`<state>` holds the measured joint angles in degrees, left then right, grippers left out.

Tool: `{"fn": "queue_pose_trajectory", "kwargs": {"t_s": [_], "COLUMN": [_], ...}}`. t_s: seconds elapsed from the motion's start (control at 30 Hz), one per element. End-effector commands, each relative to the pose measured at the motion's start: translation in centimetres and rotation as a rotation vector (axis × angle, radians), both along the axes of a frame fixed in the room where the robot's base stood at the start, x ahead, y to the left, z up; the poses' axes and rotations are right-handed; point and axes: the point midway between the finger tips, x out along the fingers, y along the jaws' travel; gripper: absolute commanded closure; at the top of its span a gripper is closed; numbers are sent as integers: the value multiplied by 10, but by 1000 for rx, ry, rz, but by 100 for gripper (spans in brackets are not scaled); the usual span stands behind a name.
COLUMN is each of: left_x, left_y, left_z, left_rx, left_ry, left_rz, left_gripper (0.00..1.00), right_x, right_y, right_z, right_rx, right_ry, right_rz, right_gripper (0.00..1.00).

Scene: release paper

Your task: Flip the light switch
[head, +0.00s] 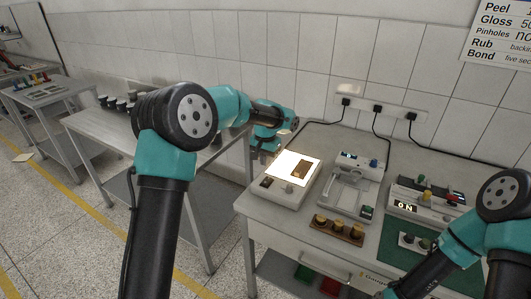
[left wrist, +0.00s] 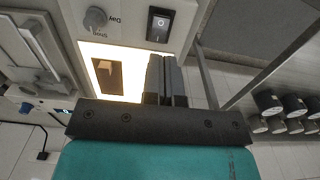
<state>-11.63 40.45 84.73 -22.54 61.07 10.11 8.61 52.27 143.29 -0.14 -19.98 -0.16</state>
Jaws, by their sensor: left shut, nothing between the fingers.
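A white light box (head: 264,196) stands at the left end of the bench, its panel (head: 285,161) glowing bright with a brown sample (head: 301,169) on it. The black rocker switch (head: 266,182) is at the box's front left corner; in the left wrist view the switch (left wrist: 160,23) shows a white mark. My left gripper (head: 264,156) is beside the box's left rear side. In the left wrist view its shut, empty fingers (left wrist: 166,62) point toward the switch, with a visible gap. My right arm shows at the right; its gripper is not in view.
A grey knob (left wrist: 96,18) is beside the switch. Several dark cups (left wrist: 284,105) are on the side table.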

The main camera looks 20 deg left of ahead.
Motion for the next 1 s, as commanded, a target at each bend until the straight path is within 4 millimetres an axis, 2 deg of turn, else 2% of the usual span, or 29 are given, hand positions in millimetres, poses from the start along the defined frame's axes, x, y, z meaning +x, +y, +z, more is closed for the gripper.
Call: {"fn": "queue_pose_trajectory", "kwargs": {"t_s": [0.3,0.5,0.67,1.0], "left_x": [-1,0,0,0], "left_y": [0,0,0,-2], "left_z": [-55,-78,-85,-85], "left_rx": [1,1,0,-1], "left_ry": [3,1,0,-3], "left_rz": [0,-1,0,-3], "left_gripper": [100,100,100,100], "right_x": [0,0,0,0], "right_y": [0,0,0,0], "right_z": [0,0,0,0], "right_rx": [0,0,0,0], "right_ry": [0,0,0,0], "right_rz": [0,0,0,0], "right_gripper": [57,57,57,57]}}
